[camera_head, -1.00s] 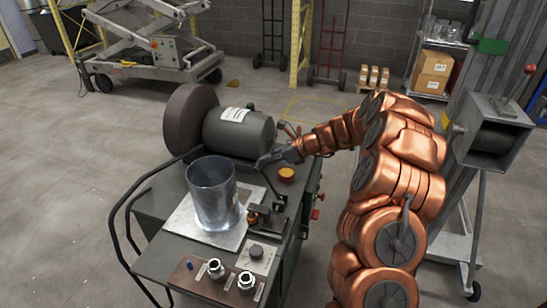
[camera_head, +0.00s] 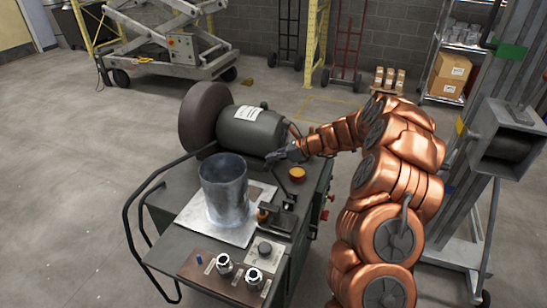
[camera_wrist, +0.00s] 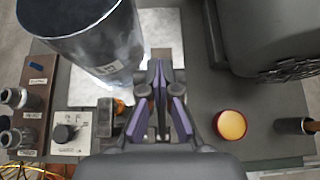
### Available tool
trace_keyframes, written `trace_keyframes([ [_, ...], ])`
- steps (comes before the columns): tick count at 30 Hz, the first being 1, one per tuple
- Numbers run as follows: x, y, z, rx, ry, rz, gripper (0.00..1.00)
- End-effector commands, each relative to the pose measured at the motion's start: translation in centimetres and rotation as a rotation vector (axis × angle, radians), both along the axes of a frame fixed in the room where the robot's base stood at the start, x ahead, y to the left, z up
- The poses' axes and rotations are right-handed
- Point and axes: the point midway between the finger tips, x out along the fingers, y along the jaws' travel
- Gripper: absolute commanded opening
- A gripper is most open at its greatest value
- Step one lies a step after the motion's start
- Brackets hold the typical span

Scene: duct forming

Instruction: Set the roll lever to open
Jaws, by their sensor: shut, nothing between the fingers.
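My gripper (camera_head: 273,157) is shut and empty over the machine bench (camera_head: 165,245), beside the dark motor drum (camera_head: 252,130). In the wrist view its purple-edged fingers (camera_wrist: 158,78) meet above the bench. A dark bracket with a black arm (camera_head: 280,212) stands on the bench nearer the camera, partly hidden by the fingers in the wrist view. It may be the roll lever, but no label shows this. A dark handle (camera_wrist: 292,126) also lies at the right of the wrist view. I cannot tell which position the lever is in.
A metal cylinder (camera_head: 224,188) stands on a light plate (camera_head: 190,215), close to my gripper. An orange-yellow button (camera_head: 297,174) is right of it. A knob panel (camera_head: 264,252) and a panel with two metal fittings (camera_head: 232,275) lie at the front. A black rail (camera_head: 128,230) edges the left side.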

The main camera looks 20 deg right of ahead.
Motion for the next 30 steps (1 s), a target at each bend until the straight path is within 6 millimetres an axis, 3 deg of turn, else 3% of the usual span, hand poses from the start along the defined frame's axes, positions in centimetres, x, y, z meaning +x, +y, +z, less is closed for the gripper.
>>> trace_keyframes([
  [2,-0.3,-0.2,-0.1,-0.004,0.009,0.004,0.0],
  [14,-1.4,-1.7,3.9,-0.001,-0.001,0.006,0.0],
  [30,-4.2,-5.3,10.8,-0.003,-0.006,0.001,0.0],
])
